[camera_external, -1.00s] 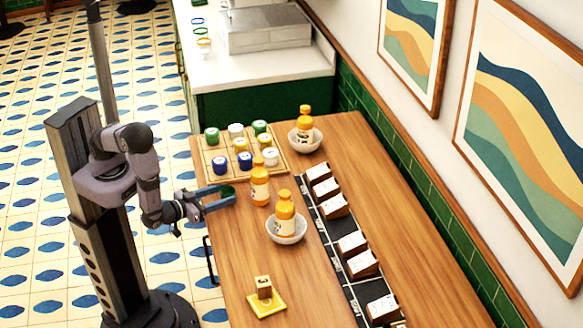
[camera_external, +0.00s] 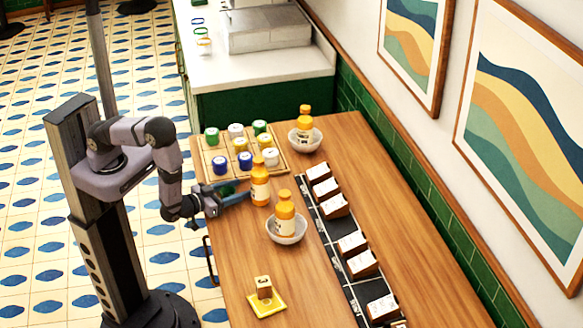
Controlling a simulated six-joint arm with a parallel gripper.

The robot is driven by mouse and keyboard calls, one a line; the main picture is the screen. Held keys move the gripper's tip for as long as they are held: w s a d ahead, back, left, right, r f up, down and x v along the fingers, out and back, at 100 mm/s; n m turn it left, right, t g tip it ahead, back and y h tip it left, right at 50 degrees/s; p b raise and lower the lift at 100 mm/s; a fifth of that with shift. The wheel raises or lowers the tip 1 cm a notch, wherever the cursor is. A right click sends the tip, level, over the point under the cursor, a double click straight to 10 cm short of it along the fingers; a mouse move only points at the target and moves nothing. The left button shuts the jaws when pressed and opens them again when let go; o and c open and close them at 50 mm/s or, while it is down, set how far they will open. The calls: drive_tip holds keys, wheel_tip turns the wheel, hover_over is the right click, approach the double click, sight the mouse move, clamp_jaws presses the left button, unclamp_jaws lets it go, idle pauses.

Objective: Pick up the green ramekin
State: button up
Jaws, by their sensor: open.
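A small dark green shape (camera_external: 228,189), which looks like the green ramekin, shows at the left edge of the wooden counter (camera_external: 370,200), just left of an orange-capped bottle (camera_external: 260,182). It is largely hidden by my gripper. The fingertips end close to the bottle.
A board (camera_external: 213,168) with several green, white, yellow and blue pots lies behind my gripper. A bottle stands in a white bowl (camera_external: 287,231) nearby, and another bowl (camera_external: 317,141) holds bottles farther back. A black strip (camera_external: 312,210) carries several boxes. A yellow coaster (camera_external: 267,304) holds a block.

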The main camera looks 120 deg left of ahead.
drive_tip(key=c, duration=0.8)
drive_tip(key=shift+r, duration=0.2)
wheel_tip(320, 180, up, 18)
drive_tip(key=shift+f+b, duration=0.2)
drive_tip(key=shift+b, duration=0.25)
idle(0.5)
